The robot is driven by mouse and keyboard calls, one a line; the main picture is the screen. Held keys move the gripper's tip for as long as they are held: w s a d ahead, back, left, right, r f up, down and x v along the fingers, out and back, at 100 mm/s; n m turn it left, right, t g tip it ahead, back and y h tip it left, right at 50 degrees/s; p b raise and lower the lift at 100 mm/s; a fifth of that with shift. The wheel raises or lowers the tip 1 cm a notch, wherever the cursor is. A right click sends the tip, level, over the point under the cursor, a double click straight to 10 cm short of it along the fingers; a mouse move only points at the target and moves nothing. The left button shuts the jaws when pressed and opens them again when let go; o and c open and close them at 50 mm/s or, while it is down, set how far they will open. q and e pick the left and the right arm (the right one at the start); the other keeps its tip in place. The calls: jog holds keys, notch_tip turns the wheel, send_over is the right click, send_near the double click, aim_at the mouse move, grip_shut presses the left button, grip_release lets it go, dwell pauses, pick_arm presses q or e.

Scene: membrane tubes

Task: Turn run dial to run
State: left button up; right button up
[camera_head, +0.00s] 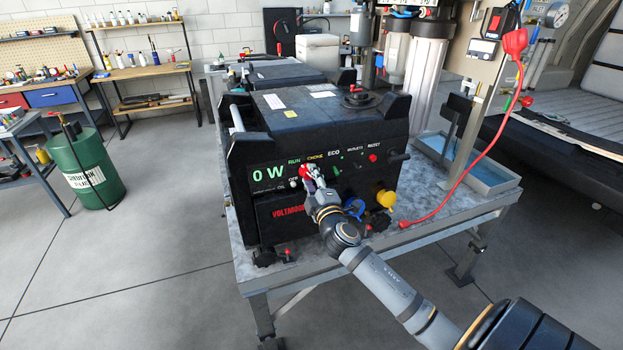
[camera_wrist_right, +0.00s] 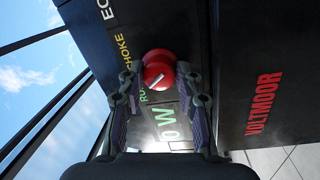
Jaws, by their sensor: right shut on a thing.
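The black generator (camera_head: 320,120) stands on a metal table, its front panel showing a green "0 W" display (camera_head: 270,172) and the labels RUN, CHOKE and ECO. The red run dial (camera_wrist_right: 158,66) is on this panel below the RUN and CHOKE labels, and it also shows in the head view (camera_head: 305,170). A short white mark on the dial lies at a slant in the wrist view. My right gripper (camera_wrist_right: 161,80) is shut on the dial, one finger on each side. In the head view this gripper (camera_head: 311,176) partly covers the dial. My left gripper is in neither view.
A blue socket cover (camera_head: 354,207) and a yellow one (camera_head: 386,198) sit right of my gripper. A red cable (camera_head: 470,165) hangs from a post at right. A blue-lined tray (camera_head: 470,165) lies on the table (camera_head: 285,275).

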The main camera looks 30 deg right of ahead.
jog(key=shift+f, duration=0.1)
jog(key=o, duration=1.2)
jog(key=shift+c, duration=0.2)
jog(key=r+v, duration=0.1)
jog(key=v, duration=1.1)
jog(key=shift+f, duration=0.4)
